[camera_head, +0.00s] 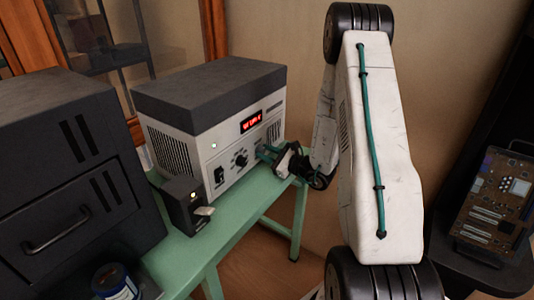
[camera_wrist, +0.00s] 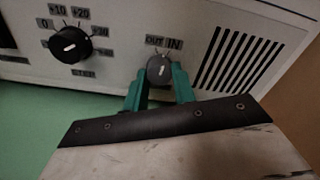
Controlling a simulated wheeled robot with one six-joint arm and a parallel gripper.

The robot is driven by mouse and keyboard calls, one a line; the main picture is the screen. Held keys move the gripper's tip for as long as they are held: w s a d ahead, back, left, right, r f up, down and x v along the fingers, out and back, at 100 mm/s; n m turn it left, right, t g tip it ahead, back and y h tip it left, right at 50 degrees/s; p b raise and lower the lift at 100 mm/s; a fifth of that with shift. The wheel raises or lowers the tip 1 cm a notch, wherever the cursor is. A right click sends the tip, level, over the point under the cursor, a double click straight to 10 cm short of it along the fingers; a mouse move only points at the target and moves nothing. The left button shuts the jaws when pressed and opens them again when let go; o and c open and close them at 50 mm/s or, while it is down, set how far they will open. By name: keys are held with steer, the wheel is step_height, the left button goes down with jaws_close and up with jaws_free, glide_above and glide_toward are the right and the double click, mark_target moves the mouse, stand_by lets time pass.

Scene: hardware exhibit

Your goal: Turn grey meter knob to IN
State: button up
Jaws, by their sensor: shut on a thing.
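The grey meter knob (camera_wrist: 159,69) is on the light front panel, under the labels OUT and IN. Its pale pointer mark is tilted slightly right of straight up. My gripper (camera_wrist: 159,84) has its green fingers on both sides of the knob and is shut on it. In the head view my gripper (camera_head: 268,154) reaches the lower right of the grey device (camera_head: 215,123), which has a dark top and a red lit display (camera_head: 251,122). The knob is hidden behind the gripper there.
A black dial (camera_wrist: 71,45) with number labels sits left of the knob, and vent slots (camera_wrist: 238,60) lie to its right. A small black box (camera_head: 183,203) stands before the device on the green table (camera_head: 238,206). A dark cabinet (camera_head: 75,165) stands at left.

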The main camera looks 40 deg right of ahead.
steer(key=shift+m, duration=1.2)
steer(key=o, duration=1)
steer(key=v, duration=0.8)
